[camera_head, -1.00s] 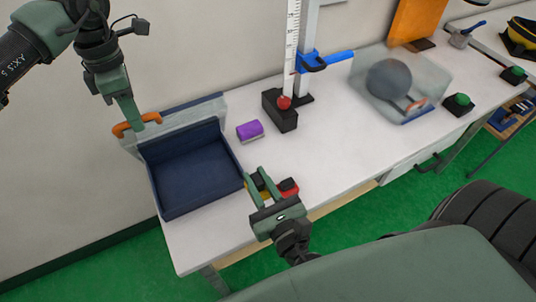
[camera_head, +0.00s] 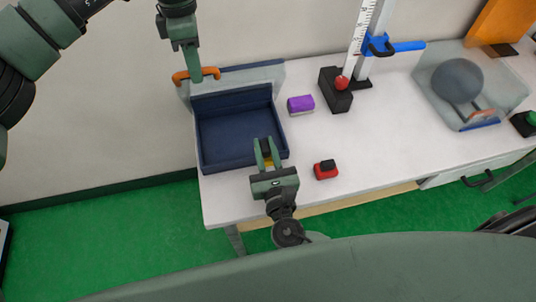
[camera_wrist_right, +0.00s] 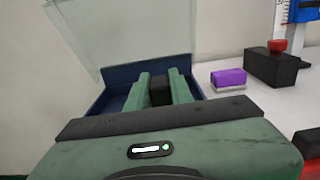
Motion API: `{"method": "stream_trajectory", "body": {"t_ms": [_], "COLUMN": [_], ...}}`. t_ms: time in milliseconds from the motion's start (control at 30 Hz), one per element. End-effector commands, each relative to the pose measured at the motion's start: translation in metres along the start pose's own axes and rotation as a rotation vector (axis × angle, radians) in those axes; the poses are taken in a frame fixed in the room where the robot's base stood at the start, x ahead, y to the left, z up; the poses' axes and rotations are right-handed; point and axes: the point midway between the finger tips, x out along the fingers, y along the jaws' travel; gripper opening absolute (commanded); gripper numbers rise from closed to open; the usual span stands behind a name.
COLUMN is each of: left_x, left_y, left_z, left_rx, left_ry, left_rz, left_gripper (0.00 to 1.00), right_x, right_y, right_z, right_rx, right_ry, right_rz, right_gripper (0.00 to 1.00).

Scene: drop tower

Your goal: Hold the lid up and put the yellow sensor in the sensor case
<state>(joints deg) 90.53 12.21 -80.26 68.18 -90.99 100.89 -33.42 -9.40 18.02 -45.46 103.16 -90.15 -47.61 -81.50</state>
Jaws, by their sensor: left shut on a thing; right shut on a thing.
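The dark blue sensor case (camera_head: 228,130) stands open at the table's left end. Its clear lid (camera_head: 240,78) is raised at the back and also shows in the right wrist view (camera_wrist_right: 130,35). My left gripper (camera_head: 196,76) is shut on the lid's orange handle (camera_head: 181,78). My right gripper (camera_head: 266,147) is shut on the yellow sensor (camera_head: 268,162), at the case's front right part. The sensor's black top shows between the fingers in the right wrist view (camera_wrist_right: 160,90); its yellow body is mostly hidden. I cannot tell its height above the case floor.
A red block with a black top (camera_head: 326,169) lies right of the case. A purple block (camera_head: 300,104) lies behind it. The drop tower's black base (camera_head: 335,92) and a clear box with a grey ball (camera_head: 458,80) stand further right. The table between is clear.

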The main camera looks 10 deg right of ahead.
Motion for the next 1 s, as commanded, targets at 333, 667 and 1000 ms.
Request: {"method": "stream_trajectory", "body": {"t_ms": [333,667,1000], "left_x": [0.004,0.004,0.004], "left_y": [0.002,0.002,0.002], "left_z": [-0.003,-0.003,-0.003], "left_rx": [-0.006,-0.006,-0.006], "left_ry": [0.006,0.006,0.006], "left_rz": [0.001,0.001,0.001], "left_gripper": [0.00,0.00,0.00], "right_x": [0.036,0.067,0.076], "right_y": [0.000,0.000,0.000], "right_z": [-0.005,-0.014,-0.040], "right_rx": [0.001,0.001,-0.001], "right_ry": [-0.002,-0.001,0.001], "right_rz": [0.000,0.000,-0.001], "right_gripper": [0.00,0.00,0.00]}}
